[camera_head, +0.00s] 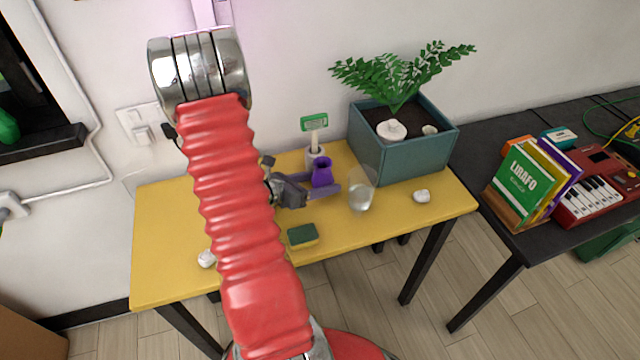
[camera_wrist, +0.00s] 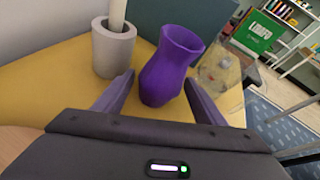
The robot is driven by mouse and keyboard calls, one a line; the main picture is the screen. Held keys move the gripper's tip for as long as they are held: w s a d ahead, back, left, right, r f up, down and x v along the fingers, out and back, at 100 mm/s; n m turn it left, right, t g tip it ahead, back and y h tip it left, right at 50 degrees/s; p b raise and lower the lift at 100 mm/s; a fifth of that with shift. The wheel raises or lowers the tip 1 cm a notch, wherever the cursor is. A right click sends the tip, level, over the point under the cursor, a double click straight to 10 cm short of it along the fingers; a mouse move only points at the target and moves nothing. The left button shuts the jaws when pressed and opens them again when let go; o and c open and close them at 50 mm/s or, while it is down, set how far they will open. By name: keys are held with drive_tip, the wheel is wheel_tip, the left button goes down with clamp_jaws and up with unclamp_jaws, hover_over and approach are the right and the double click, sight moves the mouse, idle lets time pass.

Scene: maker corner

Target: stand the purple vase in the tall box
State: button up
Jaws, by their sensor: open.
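The purple vase (camera_head: 321,172) stands upright on the yellow table (camera_head: 165,230); it also shows in the wrist view (camera_wrist: 170,68), with a flared open mouth. My gripper (camera_head: 322,189) is open at the vase, low over the table. In the wrist view its two fingers (camera_wrist: 160,84) point at the vase, one on each side, with the vase at and just beyond the tips. I cannot tell whether either finger touches it. I cannot make out a tall box for certain in either view.
A grey cup (camera_wrist: 113,48) with a stick stands left of the vase. A clear glass (camera_head: 361,194) stands close on its right. Behind is a teal planter (camera_head: 410,158) with a fern. A green-yellow sponge (camera_head: 303,236) and white stones lie on the table. A brown surface (camera_head: 25,315) shows lower left.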

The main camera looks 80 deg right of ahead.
drive_tip(key=shift+w+a+r, duration=0.3)
drive_tip(key=shift+w, duration=0.05)
drive_tip(key=v, duration=1.1)
idle(0.6)
drive_tip(key=shift+w+a+r, duration=0.15)
drive_tip(key=shift+a+r, duration=0.05)
drive_tip(key=w+a+r+m+t+y, duration=0.3)
drive_tip(key=w+a+r+m+t, duration=0.1)
drive_tip(key=a, duration=1)
drive_tip(key=w+a+r+m+t+y, duration=0.3)
drive_tip(key=a+r, duration=0.5)
drive_tip(key=a, duration=0.6)
drive_tip(key=w+a+r+m+t+y, duration=0.4)
drive_tip(key=w+a+r+t, duration=0.3)
drive_tip(key=a, duration=0.7)
drive_tip(key=shift+m+t, duration=0.4)
drive_tip(key=shift+m, duration=0.2)
